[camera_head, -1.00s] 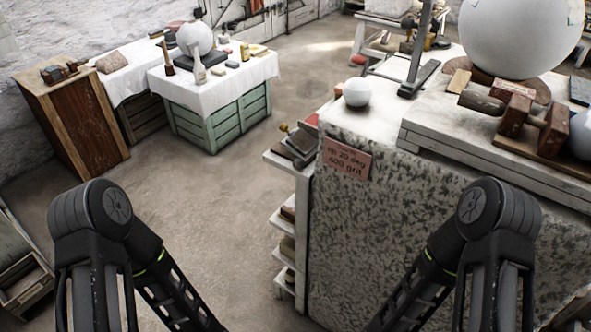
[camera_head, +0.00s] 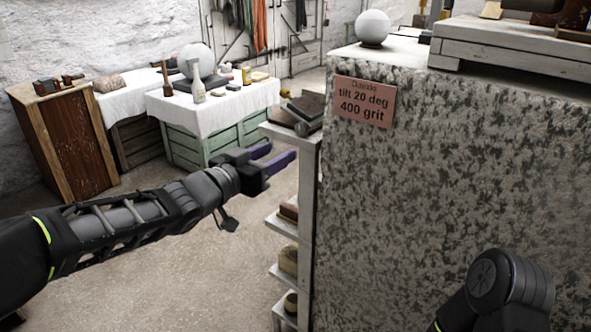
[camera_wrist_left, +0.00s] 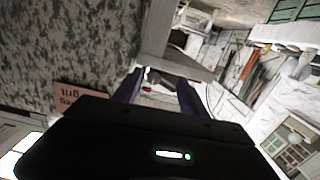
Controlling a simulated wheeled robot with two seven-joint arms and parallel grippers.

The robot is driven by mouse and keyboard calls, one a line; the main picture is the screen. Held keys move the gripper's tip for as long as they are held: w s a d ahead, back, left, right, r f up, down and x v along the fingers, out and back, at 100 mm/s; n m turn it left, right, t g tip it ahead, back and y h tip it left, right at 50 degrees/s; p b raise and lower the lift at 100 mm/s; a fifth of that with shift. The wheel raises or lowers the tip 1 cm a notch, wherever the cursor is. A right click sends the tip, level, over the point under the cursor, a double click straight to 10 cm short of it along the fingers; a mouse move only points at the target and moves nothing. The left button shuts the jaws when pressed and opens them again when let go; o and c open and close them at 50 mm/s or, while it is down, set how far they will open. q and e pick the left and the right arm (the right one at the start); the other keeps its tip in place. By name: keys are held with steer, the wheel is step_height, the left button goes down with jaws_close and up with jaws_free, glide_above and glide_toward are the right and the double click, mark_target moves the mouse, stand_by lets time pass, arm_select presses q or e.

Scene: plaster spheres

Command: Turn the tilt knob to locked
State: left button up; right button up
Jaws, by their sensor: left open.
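I cannot clearly make out a tilt knob in either current view. A pink sign (camera_head: 363,101) on the speckled stone block reads "tilt 20 deg 400 grit"; it also shows, turned over, at the left of the left wrist view (camera_wrist_left: 80,97). My left gripper (camera_head: 282,153) has purple fingers held apart with nothing between them. It reaches right, in front of the narrow shelf unit at the block's left side. The fingers also show in the left wrist view (camera_wrist_left: 160,84), pointing toward the shelf edge. My right gripper is out of view; only part of that arm shows.
The speckled block (camera_head: 450,170) fills the right side, with a small white sphere (camera_head: 372,27) on top. The white shelf unit (camera_head: 307,220) stands against it. A cloth-covered table (camera_head: 222,112) with a larger sphere (camera_head: 196,61) stands behind. Open floor lies between.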

mark_target(300, 129)
arm_select(q)
steer(key=r, duration=0.2)
steer(key=shift+s+r+m+h, duration=0.3)
steer(key=shift+s+r+m, duration=0.05)
steer(key=shift+m, duration=0.05)
steer(key=b+x, duration=0.1)
steer(key=x, duration=0.7)
steer(key=shift+a, duration=0.1)
steer(key=shift+c, duration=0.3)
jaws_close()
